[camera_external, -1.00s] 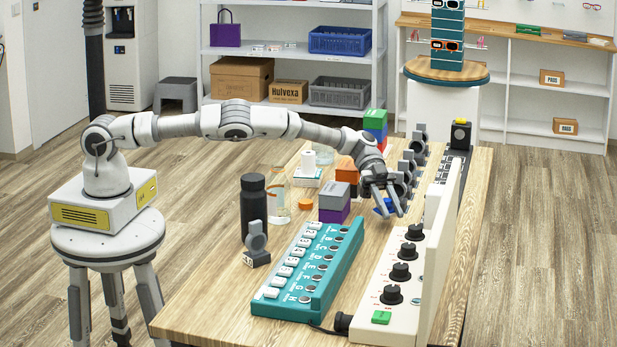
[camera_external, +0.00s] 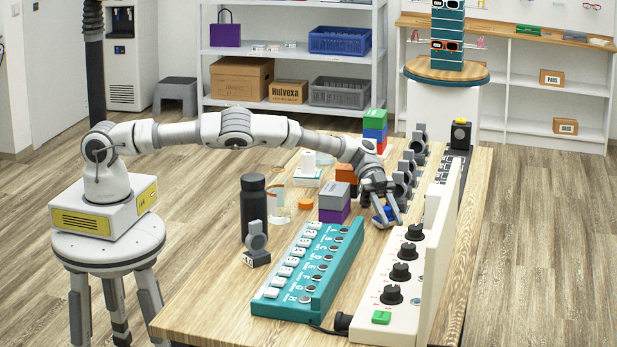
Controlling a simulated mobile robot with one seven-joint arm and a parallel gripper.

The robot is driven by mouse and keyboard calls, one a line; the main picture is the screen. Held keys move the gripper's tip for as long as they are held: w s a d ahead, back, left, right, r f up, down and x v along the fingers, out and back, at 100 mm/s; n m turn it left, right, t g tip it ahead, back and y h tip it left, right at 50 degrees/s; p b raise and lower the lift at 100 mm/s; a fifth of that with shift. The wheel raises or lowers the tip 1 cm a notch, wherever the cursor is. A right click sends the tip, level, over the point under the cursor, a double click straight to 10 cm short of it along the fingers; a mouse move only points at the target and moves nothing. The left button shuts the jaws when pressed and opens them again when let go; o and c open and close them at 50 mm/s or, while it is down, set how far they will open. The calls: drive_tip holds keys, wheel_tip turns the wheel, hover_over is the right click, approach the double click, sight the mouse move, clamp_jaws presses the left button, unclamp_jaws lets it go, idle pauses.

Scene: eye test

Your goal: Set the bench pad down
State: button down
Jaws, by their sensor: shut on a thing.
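My gripper (camera_external: 386,218) is low over the wooden table, its fingers pointing down and toward the front.
Grey-and-purple blocks (camera_external: 334,209) stand left of my gripper, with an orange-brown block (camera_external: 346,174) behind. Grey holders (camera_external: 402,180) stand close on the right. The teal lettered panel (camera_external: 340,258) and white knob panel (camera_external: 377,318) lie in front. A black bottle (camera_external: 252,199) stands left.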

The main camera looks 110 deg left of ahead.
drive_tip(key=shift+f, duration=0.35)
